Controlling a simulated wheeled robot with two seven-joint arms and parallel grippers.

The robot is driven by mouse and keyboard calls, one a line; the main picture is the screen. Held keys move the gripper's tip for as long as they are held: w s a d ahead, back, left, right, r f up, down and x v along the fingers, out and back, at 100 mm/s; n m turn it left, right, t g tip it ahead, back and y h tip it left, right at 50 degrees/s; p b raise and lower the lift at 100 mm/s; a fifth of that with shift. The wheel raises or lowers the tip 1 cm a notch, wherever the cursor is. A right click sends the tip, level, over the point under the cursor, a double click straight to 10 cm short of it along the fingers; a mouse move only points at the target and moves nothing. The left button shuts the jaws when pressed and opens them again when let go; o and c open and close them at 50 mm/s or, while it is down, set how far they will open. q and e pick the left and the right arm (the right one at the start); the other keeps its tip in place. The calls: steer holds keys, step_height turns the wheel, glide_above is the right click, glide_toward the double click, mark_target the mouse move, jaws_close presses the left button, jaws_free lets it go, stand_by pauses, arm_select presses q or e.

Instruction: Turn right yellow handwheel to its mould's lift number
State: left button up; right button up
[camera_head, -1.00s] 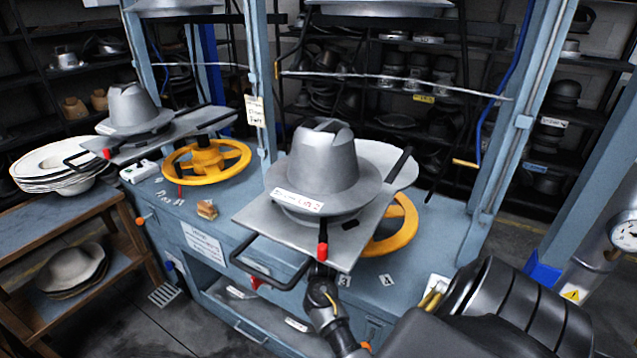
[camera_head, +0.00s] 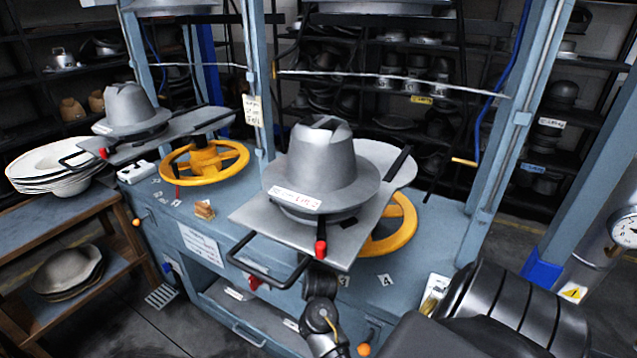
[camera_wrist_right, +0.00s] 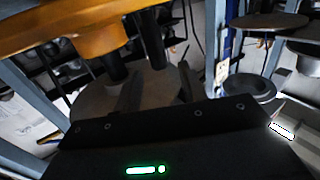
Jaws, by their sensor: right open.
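The right yellow handwheel (camera_head: 401,225) lies under the right press plate (camera_head: 250,218), which hides much of it. The grey hat mould (camera_head: 322,165) stands on that plate; its white tag (camera_head: 294,198) has red lettering that seems to read "Lift 2". In the right wrist view the yellow wheel rim (camera_wrist_right: 60,28) is close, at the upper left. My right gripper (camera_wrist_right: 160,85) is open, its two dark fingers apart with nothing seen clamped between them. In the head view the plate hides the gripper; my wrist shows below the plate's front edge. My left gripper is not in view.
Number cards 3 (camera_head: 343,281) and 4 (camera_head: 386,280) lie on the blue bench near the wheel. The plate's black handle (camera_head: 262,273) and red-tipped lever (camera_head: 320,248) are close to my wrist. A left yellow handwheel (camera_head: 205,162) sits under another mould (camera_head: 131,107).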

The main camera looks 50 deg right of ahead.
steer(key=b+v, duration=0.1)
steer(key=v, duration=0.4)
steer(key=shift+s+a, duration=0.1)
steer(key=shift+a, duration=0.05)
stand_by(0.3)
steer(key=w+a+f+n+y, duration=0.25)
steer(key=a+f, duration=0.25)
steer(key=f, duration=0.4)
steer(key=w+a+f+n+y, duration=0.25)
steer(key=a+f+y, duration=0.2)
steer(key=f, duration=0.35)
steer(key=s+a+f+n+g+y, duration=0.1)
steer(key=s+a+f+y, duration=0.2)
steer(key=f, duration=0.6)
steer(key=s+a+f+n+g+y, duration=0.1)
steer(key=s+a+f, duration=0.2)
steer(key=a+f, duration=0.4)
steer(key=s+a+f+n+g+y, duration=0.2)
steer(key=s+a+f+n+g, duration=0.15)
steer(key=s+f, duration=1.1)
steer(key=s+d+f+g, duration=0.1)
steer(key=s+f, duration=0.3)
steer(key=s, duration=0.8)
steer(key=s+d+f+n+g, duration=0.1)
steer(key=s+f+g, duration=0.3)
steer(key=s, duration=0.8)
steer(key=shift+s+d, duration=0.25)
steer(key=shift+s, duration=0.15)
